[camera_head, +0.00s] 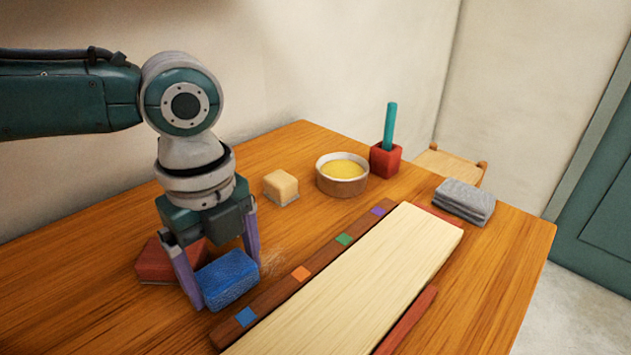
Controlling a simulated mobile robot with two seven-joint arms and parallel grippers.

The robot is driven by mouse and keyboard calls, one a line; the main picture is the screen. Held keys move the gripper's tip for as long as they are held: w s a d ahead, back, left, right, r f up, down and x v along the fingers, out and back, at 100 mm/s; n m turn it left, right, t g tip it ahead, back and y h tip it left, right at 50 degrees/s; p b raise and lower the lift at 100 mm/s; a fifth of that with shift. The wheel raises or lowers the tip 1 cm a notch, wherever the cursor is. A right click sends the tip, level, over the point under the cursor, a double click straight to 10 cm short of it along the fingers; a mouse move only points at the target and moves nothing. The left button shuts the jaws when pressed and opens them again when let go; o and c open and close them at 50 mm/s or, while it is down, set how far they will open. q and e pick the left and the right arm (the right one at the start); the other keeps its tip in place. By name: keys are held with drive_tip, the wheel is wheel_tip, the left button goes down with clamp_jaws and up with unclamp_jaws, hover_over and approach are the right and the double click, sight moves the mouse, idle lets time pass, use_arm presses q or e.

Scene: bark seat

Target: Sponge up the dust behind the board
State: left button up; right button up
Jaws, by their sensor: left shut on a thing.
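My left gripper (226,283) points down at the left of the table and is shut on a blue sponge (230,276), one purple finger on each side. The sponge is at or just above the tabletop; I cannot tell if it touches. A faint patch of pale dust (271,262) lies on the wood just right of the sponge. The long pale board (358,275) lies to the right, beyond a dark strip (322,262) with coloured squares. My right gripper is not in view.
A red block (155,262) sits close behind the left gripper. A cream block (281,187), a bowl (342,185) with yellow contents and a red holder (385,160) with a teal stick stand at the back. Grey folded cloths (464,201) lie right. A red strip (408,320) runs along the board.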

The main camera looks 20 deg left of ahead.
use_arm(q)
drive_tip(key=shift+w+d+f+b, duration=0.2)
drive_tip(key=shift+w+b, duration=0.35)
drive_tip(key=shift+b, duration=0.1)
drive_tip(key=shift+w+d+b, duration=0.35)
drive_tip(key=shift+w+b, duration=0.4)
drive_tip(key=shift+w, duration=0.15)
drive_tip(key=shift+w+d+b, duration=0.3)
drive_tip(key=shift+w+b, duration=0.45)
drive_tip(key=shift+w, duration=0.1)
drive_tip(key=shift+s+r+p, duration=0.15)
drive_tip(key=shift+s+p, duration=0.05)
drive_tip(key=shift+p, duration=0.25)
drive_tip(key=shift+s+a+p, duration=0.15)
drive_tip(key=shift+s+p, duration=0.2)
drive_tip(key=shift+p, duration=0.35)
drive_tip(key=s+p, duration=0.1)
drive_tip(key=s+a+p, duration=0.1)
drive_tip(key=p, duration=0.1)
drive_tip(key=shift+s+a+r, duration=0.1)
drive_tip(key=shift+s, duration=0.3)
drive_tip(key=shift+s+a+p, duration=0.15)
drive_tip(key=shift+s+p, duration=0.25)
drive_tip(key=shift+s, duration=0.05)
